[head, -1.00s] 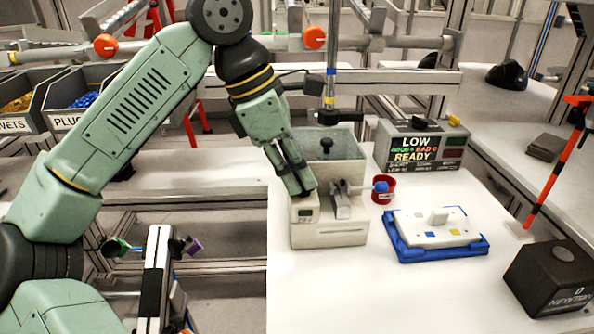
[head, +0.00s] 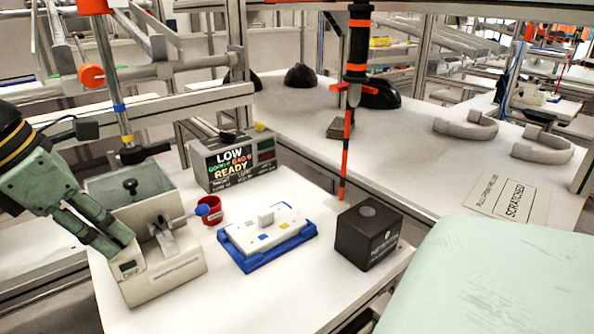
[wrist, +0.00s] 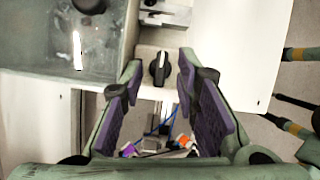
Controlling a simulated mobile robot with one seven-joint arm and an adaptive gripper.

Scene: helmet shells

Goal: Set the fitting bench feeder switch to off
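The feeder (head: 178,275) is a beige box with an open grey bin on top, at the left of the white bench in the head view. Its switch (wrist: 160,69), a black knob with a white pointer mark, shows in the wrist view on a pale panel. The pointer lies roughly along the picture's vertical; its labels cannot be read. My gripper (wrist: 160,78) is open, with purple-padded fingers either side of the knob in the picture; contact cannot be told. In the head view my gripper (head: 120,240) is at the feeder's top left and the knob is hidden.
A display box (head: 232,160) reading LOW and READY stands behind. A red cup (head: 211,214), a blue tray (head: 285,250) with a white part, and a dark box (head: 368,235) stand to the right. The grey bin wall (wrist: 70,80) is close left of my fingers.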

